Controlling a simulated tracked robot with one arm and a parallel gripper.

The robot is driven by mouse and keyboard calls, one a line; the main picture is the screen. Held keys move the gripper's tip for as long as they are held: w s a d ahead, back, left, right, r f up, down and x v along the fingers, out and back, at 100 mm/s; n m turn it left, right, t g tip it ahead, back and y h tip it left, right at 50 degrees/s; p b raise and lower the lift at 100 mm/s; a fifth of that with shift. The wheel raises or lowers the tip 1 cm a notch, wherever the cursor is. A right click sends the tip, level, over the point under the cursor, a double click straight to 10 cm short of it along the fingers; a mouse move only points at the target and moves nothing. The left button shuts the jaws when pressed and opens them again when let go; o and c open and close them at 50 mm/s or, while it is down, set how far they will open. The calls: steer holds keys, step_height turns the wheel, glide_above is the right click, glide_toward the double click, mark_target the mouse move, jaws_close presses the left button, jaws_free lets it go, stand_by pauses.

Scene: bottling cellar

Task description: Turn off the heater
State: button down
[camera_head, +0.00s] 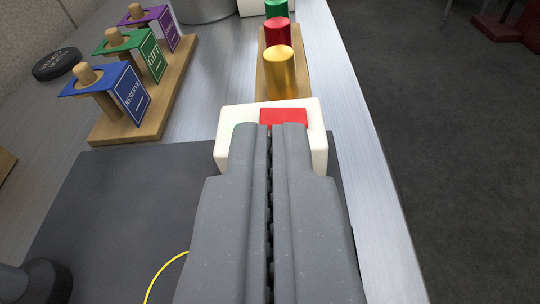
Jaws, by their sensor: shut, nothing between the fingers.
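A white switch box (318,140) sits on the bench ahead of my gripper. It has a red button (284,118) on its right side and a bit of pale green (243,128) on its left, mostly hidden behind a finger. My gripper (272,128) is shut and empty, with its fingertips over the near part of the box. I cannot tell whether the fingertips touch the box or a button. No part clearly marked as a heater shows.
A wooden rack with blue, green and purple tags (127,132) stands at the left. Gold, red and green cylinders stand on a wooden strip (264,90) beyond the box. A dark mat (110,200) lies below, with a yellow cord (160,270). The bench edge drops off at the right.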

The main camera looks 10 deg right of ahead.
steer(key=shift+w+d+f, duration=0.35)
steer(key=shift+w+f, duration=0.7)
steer(key=shift+w, duration=0.4)
steer(key=shift+w+d+f, duration=0.35)
steer(key=shift+w+f, duration=0.7)
steer(key=shift+w, duration=0.35)
steer(key=shift+w+d+f, duration=0.35)
steer(key=shift+w+f, duration=0.7)
steer(key=shift+w, duration=0.4)
steer(key=shift+a, duration=0.1)
